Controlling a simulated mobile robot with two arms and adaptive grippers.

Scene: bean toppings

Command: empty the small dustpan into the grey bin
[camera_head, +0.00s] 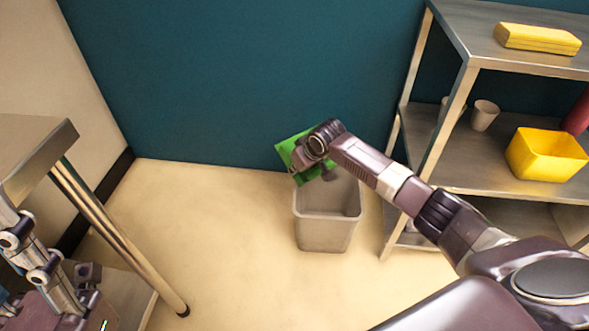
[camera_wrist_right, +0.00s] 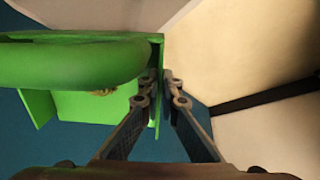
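The small green dustpan (camera_head: 290,150) is held by my right gripper (camera_head: 304,160) above the back left of the grey bin (camera_head: 324,232). It is tilted in the head view. In the right wrist view the dustpan (camera_wrist_right: 75,62) fills the upper left, and the fingers of the right gripper (camera_wrist_right: 163,100) are closed on a thin green part of it. A small brownish bit (camera_wrist_right: 103,92) shows against the dustpan. The bin stands upright on the floor, and I see no contents in it. Part of my left arm shows at the lower left; its finger state is unclear.
A metal shelf (camera_head: 470,160) stands right of the bin, with a yellow bin (camera_head: 545,155), cups (camera_head: 484,115) and a yellow case (camera_head: 537,39). A metal table (camera_head: 35,140) is at the left. The floor between table and bin is clear. A teal wall is behind.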

